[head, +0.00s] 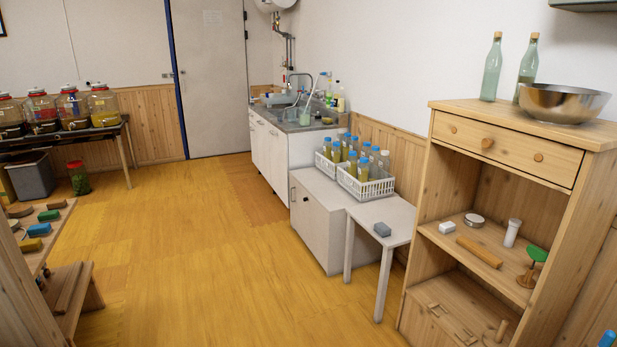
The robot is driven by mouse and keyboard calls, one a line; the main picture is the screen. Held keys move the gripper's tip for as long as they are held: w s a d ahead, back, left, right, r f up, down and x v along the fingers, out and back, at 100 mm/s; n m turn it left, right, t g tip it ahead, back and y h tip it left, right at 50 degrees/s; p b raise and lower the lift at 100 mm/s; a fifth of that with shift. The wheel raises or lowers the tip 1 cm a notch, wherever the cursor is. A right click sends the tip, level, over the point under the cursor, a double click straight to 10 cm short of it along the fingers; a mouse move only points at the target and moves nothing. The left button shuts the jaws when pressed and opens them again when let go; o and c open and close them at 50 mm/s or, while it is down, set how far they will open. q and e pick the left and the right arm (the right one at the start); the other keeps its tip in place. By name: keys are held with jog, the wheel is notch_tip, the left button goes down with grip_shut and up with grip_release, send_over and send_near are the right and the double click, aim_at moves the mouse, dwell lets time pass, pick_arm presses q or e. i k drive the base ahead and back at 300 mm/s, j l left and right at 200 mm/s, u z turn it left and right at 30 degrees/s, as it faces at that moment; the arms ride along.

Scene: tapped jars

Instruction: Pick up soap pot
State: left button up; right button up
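No thing is clearly recognisable as the soap pot from here. Neither of my grippers is in view.
Wooden floor (210,240) is clear up to the white sink cabinet (268,145). White crates (364,190) of bottles sit on a low cabinet. A small white table (385,217) and wooden shelf (505,150) stand right. A wooden rack (60,280) is left; tapped jars (72,108) stand behind.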

aim_at(291, 113)
jog(key=i+j+u, duration=0.1)
jog(key=i+u, duration=0.35)
jog(key=i, duration=3.95)
jog(key=i+j+z, duration=0.2)
jog(key=i, duration=0.35)
jog(key=i+j+z, duration=0.2)
jog(key=i, duration=0.35)
jog(key=i+j+z, duration=0.15)
jog(key=i+j, duration=0.15)
jog(key=i, duration=0.25)
jog(key=i+j+z, duration=0.1)
jog(key=j+z, duration=0.15)
jog(key=j, duration=0.5)
jog(key=j+z, duration=0.2)
jog(key=j, duration=0.55)
jog(key=j+z, duration=0.25)
jog(key=j, duration=0.5)
jog(key=k+j+z, duration=0.25)
jog(key=j, duration=0.5)
jog(key=i+l+u, duration=0.15)
jog(key=i+l, duration=0.2)
jog(key=i+l+u, duration=0.15)
jog(key=i+l, duration=0.2)
jog(key=l, duration=0.2)
jog(key=i+l+u, duration=0.15)
jog(key=i+l, duration=0.15)
jog(key=l, duration=0.2)
